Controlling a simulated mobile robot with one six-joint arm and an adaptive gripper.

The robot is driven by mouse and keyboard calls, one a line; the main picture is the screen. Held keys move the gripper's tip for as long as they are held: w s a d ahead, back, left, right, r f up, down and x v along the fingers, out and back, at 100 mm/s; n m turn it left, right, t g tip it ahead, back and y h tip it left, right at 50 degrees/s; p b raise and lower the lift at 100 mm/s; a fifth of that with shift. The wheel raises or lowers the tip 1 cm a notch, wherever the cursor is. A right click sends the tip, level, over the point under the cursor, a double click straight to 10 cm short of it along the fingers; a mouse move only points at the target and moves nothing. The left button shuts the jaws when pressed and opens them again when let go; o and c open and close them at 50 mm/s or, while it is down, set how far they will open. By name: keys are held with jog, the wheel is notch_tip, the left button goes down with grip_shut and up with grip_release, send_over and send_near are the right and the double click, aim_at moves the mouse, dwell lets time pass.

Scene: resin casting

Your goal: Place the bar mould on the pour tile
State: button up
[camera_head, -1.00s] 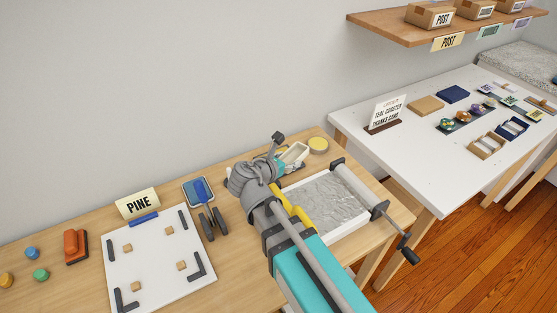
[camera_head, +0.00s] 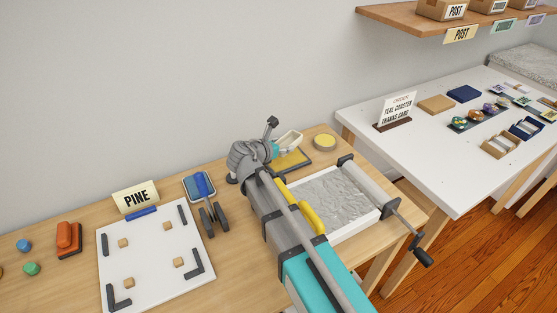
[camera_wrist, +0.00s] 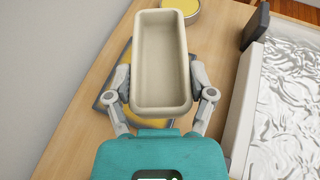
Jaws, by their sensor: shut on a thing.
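The bar mould (camera_wrist: 161,62) is a cream, open-topped rectangular trough, empty inside. My gripper (camera_wrist: 160,84) is shut on its long sides, one finger on each. In the head view the mould (camera_head: 289,142) shows just beyond my wrist, held level or nearly so above the bench. Below it lies a flat yellow square with a dark grey border (camera_head: 292,160), partly hidden by the mould in the wrist view (camera_wrist: 108,98). No label shows which surface is the pour tile; a white board with dark corner brackets (camera_head: 148,245) lies at the left.
A round yellow tin (camera_head: 324,142) stands behind the yellow square. A white tray with a crinkled silvery sheet (camera_head: 335,197) and a roller with a crank (camera_head: 365,185) are close on the right.

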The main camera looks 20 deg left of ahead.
aim_at(280, 161)
jog(key=shift+w+a+f+b, duration=0.4)
jog(key=shift+w+f+b, duration=0.2)
jog(key=shift+f, duration=0.15)
jog(key=shift+w+a+f+b, duration=0.35)
jog(key=shift+w+f+b, duration=0.15)
jog(key=shift+f, duration=0.25)
jog(key=shift+f, duration=0.1)
jog(key=shift+w+a+f+b, duration=0.25)
jog(key=shift+f+b, duration=0.2)
jog(key=shift+b, duration=0.15)
jog(key=shift+f+b, duration=1.45)
jog(key=shift+f, duration=0.15)
jog(key=o, duration=1.1)
jog(key=shift+s+r, duration=0.1)
jog(key=shift+r, duration=0.15)
jog(key=shift+p+v, duration=1.45)
jog(key=shift+v, duration=2.2)
